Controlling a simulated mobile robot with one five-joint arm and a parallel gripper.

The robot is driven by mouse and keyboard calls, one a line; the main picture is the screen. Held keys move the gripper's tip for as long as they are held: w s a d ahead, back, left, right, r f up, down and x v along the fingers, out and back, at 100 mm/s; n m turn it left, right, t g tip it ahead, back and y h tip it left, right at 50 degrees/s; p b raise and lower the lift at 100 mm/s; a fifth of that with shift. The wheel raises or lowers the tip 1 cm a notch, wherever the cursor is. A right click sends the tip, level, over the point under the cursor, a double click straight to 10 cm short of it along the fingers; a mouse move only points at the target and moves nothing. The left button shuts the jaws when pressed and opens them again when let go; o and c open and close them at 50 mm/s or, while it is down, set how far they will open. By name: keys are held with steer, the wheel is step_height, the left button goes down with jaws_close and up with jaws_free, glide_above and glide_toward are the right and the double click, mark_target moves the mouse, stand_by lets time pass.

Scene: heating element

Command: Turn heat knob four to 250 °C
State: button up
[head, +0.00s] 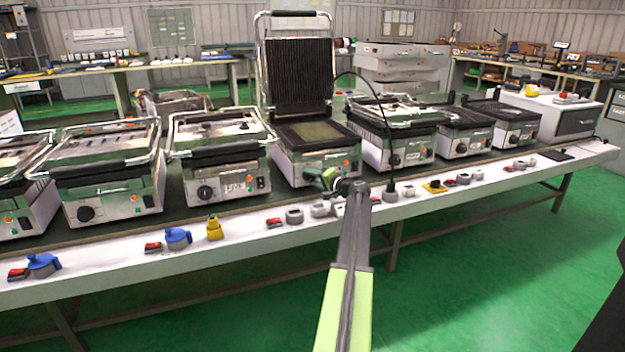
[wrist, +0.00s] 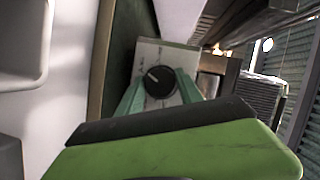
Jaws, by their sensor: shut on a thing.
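The fourth grill from the left (head: 318,134) stands with its ribbed lid raised. My gripper (head: 328,178) is at its front panel and covers the knob in the head view. In the wrist view, the round black heat knob (wrist: 159,82) sits on a pale metal panel (wrist: 150,54). A light pointer mark on it points to the picture's upper left. The green fingers of my gripper (wrist: 160,79) are on both sides of the knob, shut on it. The temperature numbers are too small to read.
Closed grills stand on both sides, the nearest left one (head: 222,150) and right one (head: 398,130). Plugs, sockets and red switches (head: 273,222) line the white bench front (head: 245,236). A black cable (head: 388,125) hangs right of my arm. The green floor (head: 480,260) is clear.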

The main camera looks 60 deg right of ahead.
steer(key=o, duration=1.4)
steer(key=shift+c, duration=0.2)
steer(key=p+v, duration=0.2)
steer(key=v, duration=1.5)
steer(key=shift+p, duration=0.3)
steer(key=shift+a+r, duration=0.1)
steer(key=shift+a, duration=0.05)
